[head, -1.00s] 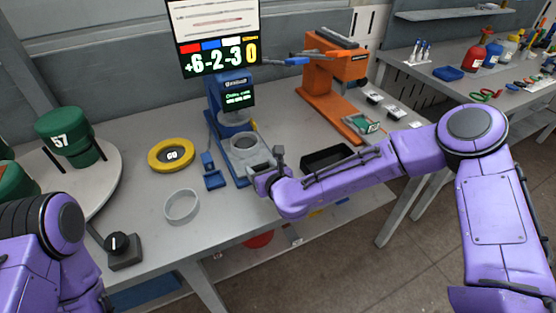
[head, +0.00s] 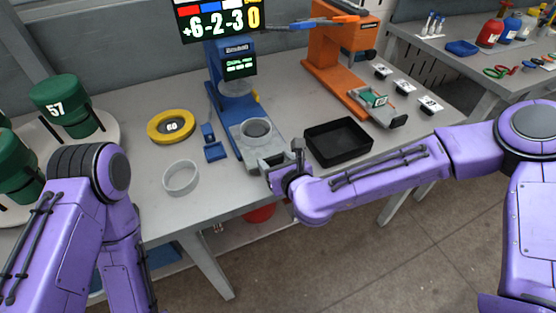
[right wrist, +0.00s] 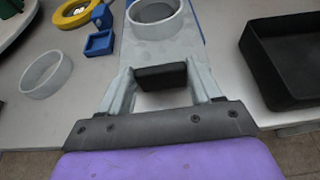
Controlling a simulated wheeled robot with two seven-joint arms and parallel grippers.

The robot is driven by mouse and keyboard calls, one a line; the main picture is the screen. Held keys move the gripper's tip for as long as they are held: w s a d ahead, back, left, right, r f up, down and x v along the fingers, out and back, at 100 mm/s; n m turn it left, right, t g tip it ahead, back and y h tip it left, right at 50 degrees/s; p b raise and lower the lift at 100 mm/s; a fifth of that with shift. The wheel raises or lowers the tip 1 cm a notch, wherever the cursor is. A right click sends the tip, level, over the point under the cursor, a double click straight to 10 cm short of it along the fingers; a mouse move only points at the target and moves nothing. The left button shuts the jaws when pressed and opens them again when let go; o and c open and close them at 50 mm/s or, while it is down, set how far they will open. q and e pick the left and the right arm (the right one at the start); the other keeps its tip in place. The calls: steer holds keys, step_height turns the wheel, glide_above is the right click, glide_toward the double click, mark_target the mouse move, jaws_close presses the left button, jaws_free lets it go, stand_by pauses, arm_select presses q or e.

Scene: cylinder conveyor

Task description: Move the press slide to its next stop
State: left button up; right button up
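The blue press (head: 221,95) stands on the table with a small lit screen. Its grey slide (head: 245,151) reaches out of the front toward me and carries a round grey cup (head: 257,130). The slide and cup also show at the top of the right wrist view (right wrist: 172,45). My right gripper (head: 284,165) is at the slide's front end. In the right wrist view its two grey fingers (right wrist: 162,85) stand on either side of the black handle bar (right wrist: 160,76), appearing closed against its ends. My left gripper is outside the head view; only the left arm shows.
A black tray (head: 338,158) lies right of the slide. A loose grey ring (head: 181,192), a yellow ring (head: 153,129) and a small blue holder (head: 215,152) lie on the left. Green weights (head: 68,110) stand farther left. An orange machine (head: 322,66) stands behind the tray.

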steer(key=o, duration=0.4)
steer(key=shift+s+f, duration=0.1)
steer(key=shift+s, duration=0.05)
steer(key=shift+s+d, duration=0.1)
steer(key=p+v, duration=0.5)
steer(key=v, duration=0.5)
steer(key=shift+s+d+r+p, duration=0.2)
steer(key=shift+r+p, duration=0.1)
steer(key=shift+p, duration=0.1)
